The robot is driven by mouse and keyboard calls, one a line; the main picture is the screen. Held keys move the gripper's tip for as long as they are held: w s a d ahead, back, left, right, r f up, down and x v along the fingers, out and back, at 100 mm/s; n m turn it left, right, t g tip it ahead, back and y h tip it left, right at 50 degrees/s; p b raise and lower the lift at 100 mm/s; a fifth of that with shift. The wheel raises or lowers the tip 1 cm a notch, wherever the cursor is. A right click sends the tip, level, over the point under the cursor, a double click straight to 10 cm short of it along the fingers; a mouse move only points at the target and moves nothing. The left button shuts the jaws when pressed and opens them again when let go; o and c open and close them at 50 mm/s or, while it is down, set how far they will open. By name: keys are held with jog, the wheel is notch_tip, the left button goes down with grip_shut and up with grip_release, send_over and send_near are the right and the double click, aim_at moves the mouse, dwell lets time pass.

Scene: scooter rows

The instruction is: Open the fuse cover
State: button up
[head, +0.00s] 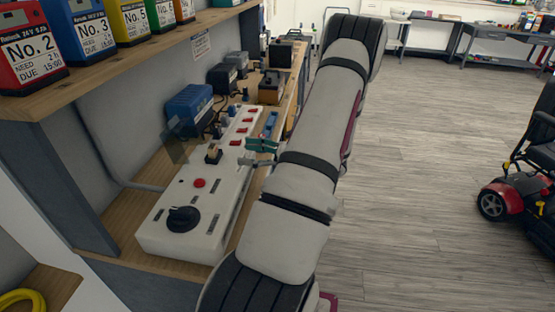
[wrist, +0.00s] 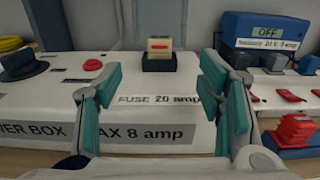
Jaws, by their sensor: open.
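The fuse (wrist: 159,46) is a cream block with a red mark, upright in a black holder (wrist: 159,63) on the white power box. It also shows in the head view (head: 213,151). A dark, see-through panel (head: 177,143) stands tilted just behind and left of the fuse in the head view; it looks like the fuse cover, but I cannot make out its hinge. The wrist view shows no clear cover over the fuse. My gripper (wrist: 160,88) is open and empty, its teal fingers apart in front of the fuse, above the "FUSE 20 amp" label.
The white power box (head: 160,227) carries a black knob (head: 183,218), a red button (head: 199,183) and red switches. A blue charger (head: 189,107) stands behind it. A shelf (head: 120,62) with battery boxes overhangs at left. Open floor lies right.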

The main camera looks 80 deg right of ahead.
jog(key=s, duration=0.8)
jog(key=shift+s+d, duration=0.25)
jog(key=shift+d, duration=0.15)
